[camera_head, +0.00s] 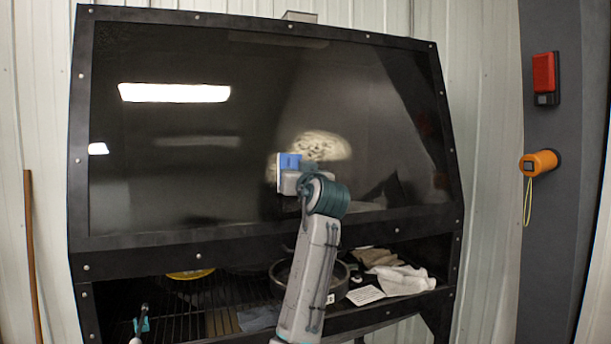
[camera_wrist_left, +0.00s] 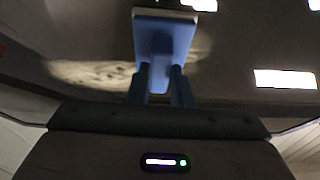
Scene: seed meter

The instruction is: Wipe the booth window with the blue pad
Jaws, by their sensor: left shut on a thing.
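The booth window (camera_head: 180,130) is a large dark glossy pane in a black bolted frame. A pale, mottled smudge (camera_head: 322,146) lies on it right of centre, also seen in the left wrist view (camera_wrist_left: 95,75). My left gripper (camera_head: 302,180) is in front of the pane and shut on the blue pad (camera_head: 289,161), which has a pale face toward the glass. The left wrist view shows the pad (camera_wrist_left: 165,30) between the fingers (camera_wrist_left: 161,80), with smudge on both sides of it. I cannot tell whether the pad touches the glass. My right gripper is not in view.
Below the window is an open bay with a wire rack (camera_head: 195,300), a round dark pan (camera_head: 338,282), white cloths (camera_head: 402,279) and a yellow disc (camera_head: 190,274). A grey post at right carries a red box (camera_head: 544,73) and an orange device (camera_head: 540,163).

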